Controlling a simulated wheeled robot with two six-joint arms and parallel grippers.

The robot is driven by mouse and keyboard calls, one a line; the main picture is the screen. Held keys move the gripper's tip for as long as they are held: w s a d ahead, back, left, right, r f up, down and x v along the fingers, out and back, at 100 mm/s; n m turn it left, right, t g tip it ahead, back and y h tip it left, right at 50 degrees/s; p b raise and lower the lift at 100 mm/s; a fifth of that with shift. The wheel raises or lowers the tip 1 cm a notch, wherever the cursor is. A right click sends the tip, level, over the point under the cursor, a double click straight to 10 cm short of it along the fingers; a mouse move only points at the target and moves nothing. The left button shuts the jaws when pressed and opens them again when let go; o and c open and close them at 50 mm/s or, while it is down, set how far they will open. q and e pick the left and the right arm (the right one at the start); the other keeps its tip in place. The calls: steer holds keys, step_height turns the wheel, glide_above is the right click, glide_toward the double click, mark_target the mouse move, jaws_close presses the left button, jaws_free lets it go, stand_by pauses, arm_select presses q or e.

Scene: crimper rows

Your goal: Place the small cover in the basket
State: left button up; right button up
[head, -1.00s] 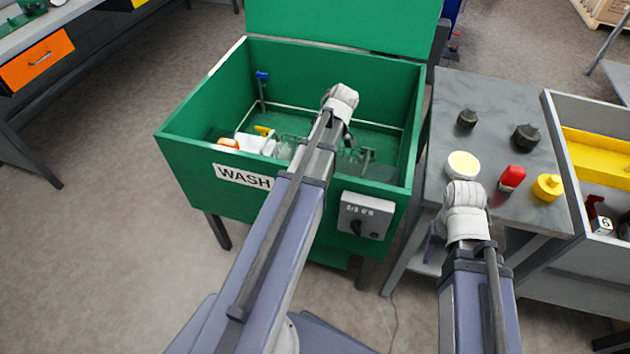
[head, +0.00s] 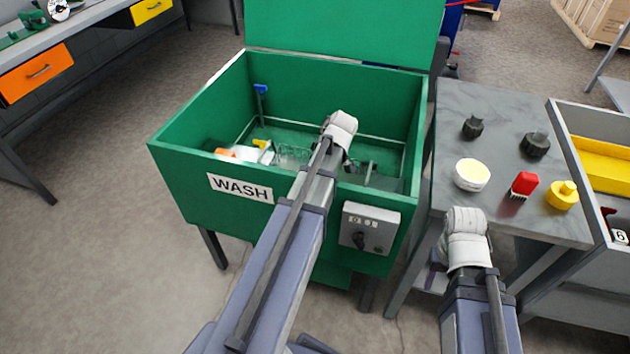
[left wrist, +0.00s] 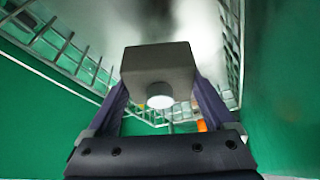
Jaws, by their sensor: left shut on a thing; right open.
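My left gripper (left wrist: 158,98) is shut on a grey, box-shaped piece with a pale round end below, which I take to be the small cover (left wrist: 157,66). In the head view this gripper is down inside the green wash tank, mostly hidden by my arm. A wire basket (left wrist: 55,40) lines the tank, and its thin rim also shows in the head view (head: 375,140). I cannot tell whether the held piece touches the basket. My right gripper (head: 466,222) is open and empty at the grey table's front left edge, its fingertips mostly hidden.
The green wash tank (head: 175,185) has its lid raised and a control box (head: 368,230) in front. Small white, orange and clear items lie inside.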

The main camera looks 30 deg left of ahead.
arm_select(q)
step_height(320, 180, down, 4)
steer(key=b, duration=0.3)
steer(key=shift+r, duration=0.2)
steer(key=o, duration=1.3)
steer(key=shift+f, duration=0.2)
steer(key=shift+o, duration=1.1)
steer(key=shift+r, duration=0.1)
steer(key=shift+p+v, duration=0.65)
steer(key=shift+v, duration=0.15)
steer(key=p+v, duration=0.9)
steer(key=v, duration=0.1)
steer(key=shift+r+p, duration=0.35)
steer(key=shift+p, duration=0.05)
